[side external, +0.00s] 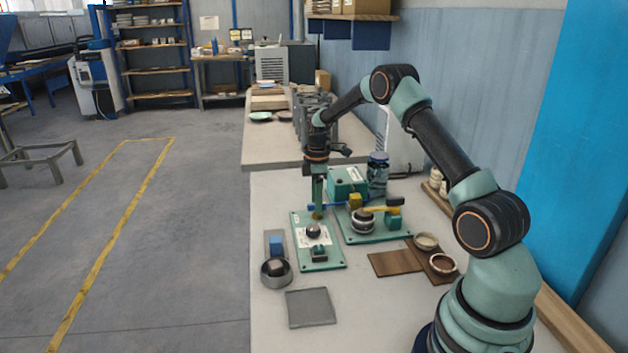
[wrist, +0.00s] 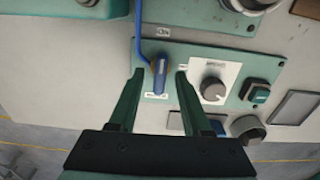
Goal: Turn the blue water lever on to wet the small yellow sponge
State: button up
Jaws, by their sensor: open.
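The blue water lever (wrist: 160,78) stands on a green panel (wrist: 222,52) in the wrist view, with a brass-coloured fitting and a thin blue pipe at its upper end. My gripper (wrist: 159,73) is open, with one finger on each side of the lever and a visible gap to each. In the side external view my gripper (side external: 317,203) points down over the back of the green panel (side external: 334,257) and largely hides the lever. A small yellow block (side external: 355,201), which looks like the sponge, sits on the green fixture to the right. It is not seen in the wrist view.
The panel also carries a round knob (wrist: 213,90) and a dark button (wrist: 255,93). A green box (side external: 347,181) and a jar (side external: 378,172) stand behind.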

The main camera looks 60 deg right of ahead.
notch_tip(320, 180, up, 12)
dwell(0.5)
jog(key=s+a+r+m+t, duration=0.1)
jog(key=s+a+r+m, duration=0.15)
jog(key=a+r, duration=0.35)
jog(key=s+a+r+m+t, duration=0.2)
jog(key=s+a+r, duration=0.25)
jog(key=a, duration=0.35)
jog(key=s+a+f+m+t, duration=0.1)
jog(key=s+a+m, duration=0.3)
jog(key=s+a, duration=0.6)
jog(key=shift+s+f+m+t, duration=0.35)
jog(key=shift+s+t, duration=0.25)
jog(key=shift+t, duration=0.2)
